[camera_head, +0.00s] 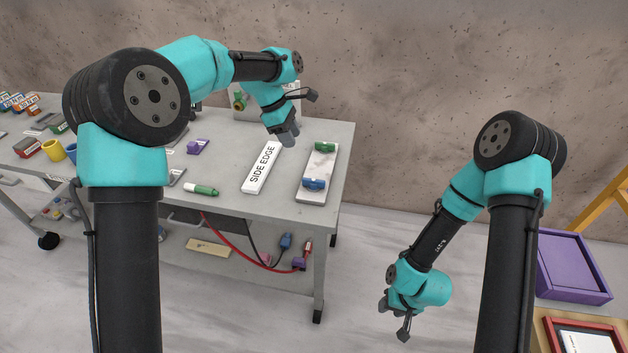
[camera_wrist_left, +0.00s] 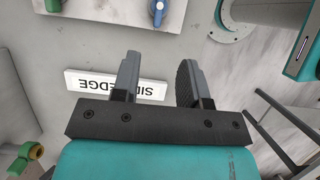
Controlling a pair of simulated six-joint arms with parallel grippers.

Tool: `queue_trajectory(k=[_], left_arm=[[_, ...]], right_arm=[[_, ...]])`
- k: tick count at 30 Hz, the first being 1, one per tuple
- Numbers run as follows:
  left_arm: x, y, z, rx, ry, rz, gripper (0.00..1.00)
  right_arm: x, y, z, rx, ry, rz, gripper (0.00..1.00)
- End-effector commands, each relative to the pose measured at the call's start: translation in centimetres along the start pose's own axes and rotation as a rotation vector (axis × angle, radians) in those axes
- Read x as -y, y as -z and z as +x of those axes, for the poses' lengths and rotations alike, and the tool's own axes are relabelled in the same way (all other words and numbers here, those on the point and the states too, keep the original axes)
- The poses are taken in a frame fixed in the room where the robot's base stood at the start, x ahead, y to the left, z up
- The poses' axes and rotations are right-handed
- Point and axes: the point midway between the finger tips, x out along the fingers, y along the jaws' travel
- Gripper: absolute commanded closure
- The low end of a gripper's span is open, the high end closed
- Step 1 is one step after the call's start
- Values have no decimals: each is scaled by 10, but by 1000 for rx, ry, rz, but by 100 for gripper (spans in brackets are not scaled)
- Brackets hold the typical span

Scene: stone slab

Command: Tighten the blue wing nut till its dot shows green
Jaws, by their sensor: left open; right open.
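The blue wing nut (camera_head: 314,184) sits at the near end of a pale plate (camera_head: 317,167) near the table's right side. It also shows at the top of the left wrist view (camera_wrist_left: 157,9). A green wing nut (camera_head: 324,147) sits at the plate's far end. I cannot make out the dot or its colour. My left gripper (camera_head: 286,138) is open and empty, above the table to the left of the plate, apart from both nuts. In the left wrist view its fingers straddle the sign only in the picture. My right gripper (camera_head: 394,318) is open and empty, low and off the table's right side.
A white "SIDE EDGE" sign (camera_head: 262,167) lies left of the plate. A green marker (camera_head: 201,190) and a purple piece (camera_head: 198,146) lie further left. A yellow cup (camera_head: 52,151) stands at the far left. A purple tray (camera_head: 572,267) is at the right, beyond open floor.

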Motion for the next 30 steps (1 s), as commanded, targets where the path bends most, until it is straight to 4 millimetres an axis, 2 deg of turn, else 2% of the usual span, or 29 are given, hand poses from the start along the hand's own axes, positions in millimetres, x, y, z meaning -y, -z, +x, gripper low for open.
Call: queue_trajectory(k=[8, 30], left_arm=[[0, 0, 32, 0, 3, 1, 60], [0, 0, 154, 0, 1, 1, 60]], right_arm=[[0, 0, 0, 0, 0, 0, 57], [0, 0, 0, 0, 0, 0, 57]])
